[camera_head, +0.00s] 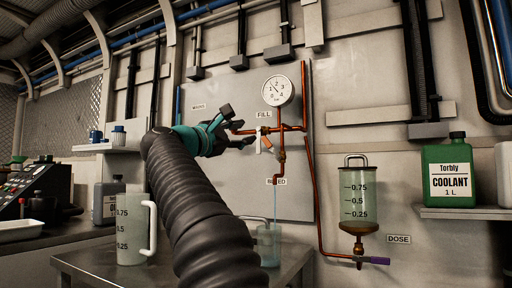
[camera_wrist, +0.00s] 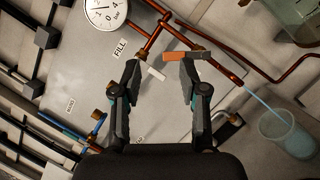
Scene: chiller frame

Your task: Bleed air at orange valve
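The orange valve handle (camera_head: 267,147) sits on the copper pipework below the round gauge (camera_head: 278,91), and in the wrist view it lies near the right fingertip (camera_wrist: 174,56). I cannot tell whether a finger touches the orange handle. A thin pale-blue stream (camera_head: 275,205) runs from the outlet at the BLEED label (camera_head: 280,182) into a clear jug (camera_head: 268,244) holding liquid.
A graduated cylinder (camera_head: 355,202) with greenish liquid hangs at the right, with a purple handle (camera_head: 376,260) below by the DOSE label. A green coolant bottle (camera_head: 447,170) stands on a shelf. A measuring jug (camera_head: 133,230) stands on the metal table at left.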

